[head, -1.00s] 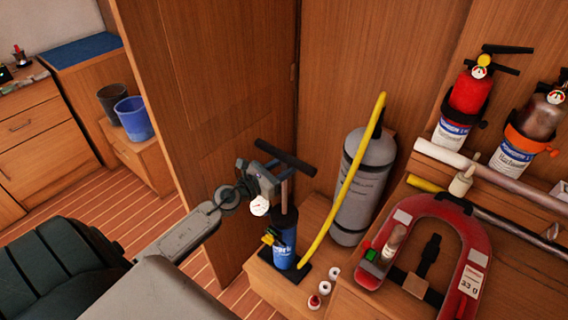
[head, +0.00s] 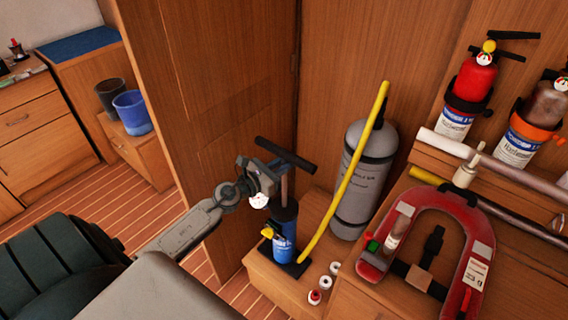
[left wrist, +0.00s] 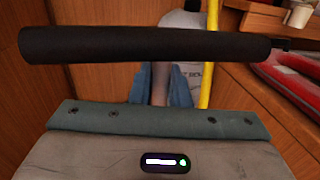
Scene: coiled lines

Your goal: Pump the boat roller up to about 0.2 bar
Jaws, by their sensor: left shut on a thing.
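The hand pump (head: 284,238) stands upright on a low wooden step, with a blue label, a black foot and a black T-handle (head: 286,156) raised on its rod. A yellow hose (head: 345,175) rises from beside its foot in front of a grey cylinder. My left gripper (head: 268,180) is at the rod just under the handle, shut on the pump handle. In the left wrist view the black handle bar (left wrist: 145,44) crosses above the fingers. A small white dial (head: 259,201) shows by the gripper; its reading is too small to tell. I cannot surely identify the boat roller. My right gripper is not in view.
A grey cylinder (head: 362,185) stands behind the pump. A red horseshoe-shaped float (head: 470,225) and a long pale tube (head: 500,170) lie at right. Fire extinguishers (head: 470,90) hang above. Small rolls (head: 325,282) lie by the pump's foot. Wooden panels close in behind.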

